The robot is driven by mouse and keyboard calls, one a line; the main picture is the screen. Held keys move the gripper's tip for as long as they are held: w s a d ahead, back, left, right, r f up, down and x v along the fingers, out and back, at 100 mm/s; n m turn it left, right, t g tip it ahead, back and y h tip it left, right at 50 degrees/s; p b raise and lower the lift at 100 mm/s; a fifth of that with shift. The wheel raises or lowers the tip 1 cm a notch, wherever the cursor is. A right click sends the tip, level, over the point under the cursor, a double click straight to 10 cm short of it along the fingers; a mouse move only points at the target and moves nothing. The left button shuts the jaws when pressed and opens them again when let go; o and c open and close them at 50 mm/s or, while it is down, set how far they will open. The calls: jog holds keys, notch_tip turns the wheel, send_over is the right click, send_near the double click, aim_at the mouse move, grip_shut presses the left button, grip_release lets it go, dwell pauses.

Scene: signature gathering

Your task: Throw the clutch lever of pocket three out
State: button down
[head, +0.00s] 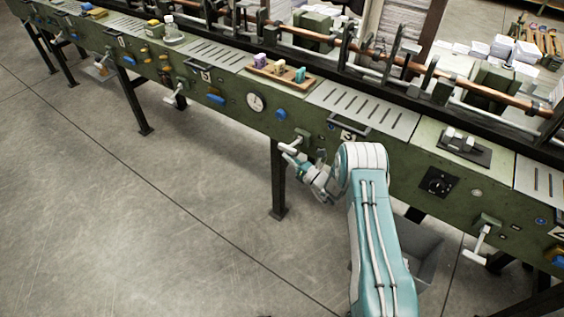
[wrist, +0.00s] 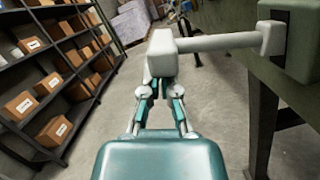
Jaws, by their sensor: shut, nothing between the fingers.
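The clutch lever (head: 291,147) beside the plate marked 3 (head: 348,136) is a white handle on the green machine's front. In the wrist view the lever's rod (wrist: 222,42) runs left from its mount to a thick white grip (wrist: 161,56). My gripper (head: 298,163) is just below and in front of that lever. In the wrist view my gripper (wrist: 160,90) has its fingers together at the grip's lower end, with nothing between them. They look very close to the grip; I cannot tell whether they touch it.
Other white levers (head: 480,243) (head: 176,95) hang along the machine front. A dark pull handle (head: 352,124) sticks out above the plate. Machine legs (head: 278,190) and a grey bin (head: 425,250) stand below. The floor (head: 130,220) in front is clear. Shelves with boxes (wrist: 50,82) stand left in the wrist view.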

jog(key=shift+d+r, duration=0.45)
jog(key=shift+r, duration=0.05)
jog(key=shift+w+r, duration=0.1)
jog(key=shift+r, duration=0.2)
jog(key=shift+a, duration=0.35)
jog(key=shift+d, duration=0.15)
